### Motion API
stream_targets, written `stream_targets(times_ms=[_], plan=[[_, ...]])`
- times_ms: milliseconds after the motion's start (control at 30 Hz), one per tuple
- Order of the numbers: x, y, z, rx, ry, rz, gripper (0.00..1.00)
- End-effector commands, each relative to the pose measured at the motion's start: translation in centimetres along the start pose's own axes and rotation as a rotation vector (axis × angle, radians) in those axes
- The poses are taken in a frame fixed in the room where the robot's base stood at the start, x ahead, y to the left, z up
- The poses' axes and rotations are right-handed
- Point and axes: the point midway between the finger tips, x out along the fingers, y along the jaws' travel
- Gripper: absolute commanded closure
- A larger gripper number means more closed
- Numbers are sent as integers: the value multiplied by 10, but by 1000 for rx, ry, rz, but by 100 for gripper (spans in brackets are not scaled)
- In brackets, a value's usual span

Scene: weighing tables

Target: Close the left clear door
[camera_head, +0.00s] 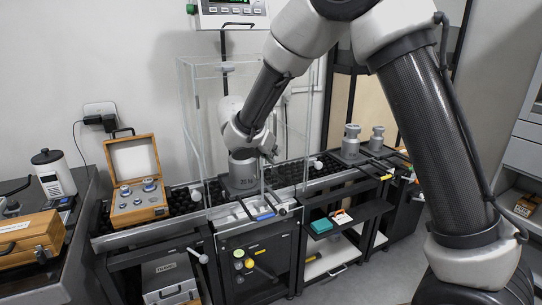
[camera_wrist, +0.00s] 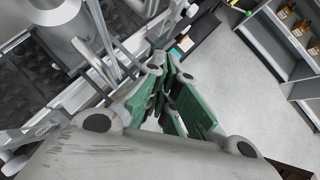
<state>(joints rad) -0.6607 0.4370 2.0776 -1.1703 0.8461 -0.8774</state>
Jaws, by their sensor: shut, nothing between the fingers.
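A tall clear enclosure (camera_head: 190,75) stands on the middle weighing table in the head view. Its left side shows upright clear panes with bright edges (camera_head: 192,130); I cannot tell which one is the left clear door or how far it stands open. A white knob (camera_head: 195,195) is low at the enclosure's left side. My gripper (camera_head: 270,153) is small and partly hidden behind my wrist, at the enclosure's front right part in the picture. In the wrist view, my gripper (camera_wrist: 168,82) has green fingers brought together with nothing held. It also shows clear panel edges close beside the fingers.
A large metal weight (camera_head: 243,173) stands inside the enclosure; it also shows in the wrist view (camera_wrist: 60,35). A wooden weight box (camera_head: 137,205) stands open to the left. More weights (camera_head: 351,142) stand to the right. Grey floor (camera_head: 345,285) is clear at front right.

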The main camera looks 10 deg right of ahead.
Motion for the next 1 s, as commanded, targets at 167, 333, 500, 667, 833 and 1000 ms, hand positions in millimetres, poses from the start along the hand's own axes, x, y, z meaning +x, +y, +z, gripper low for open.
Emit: stream_targets(times_ms=[167,333,500,667,833,1000], plan=[[-19,-15,6,0,0,0,100],[-40,-33,12,0,0,-1,100],[-59,-48,18,-1,0,-1,100],[-67,-56,20,23,0,-4,100],[-61,-74,6,256,47,-64,100],[-64,-148,-18,731,165,-247,100]])
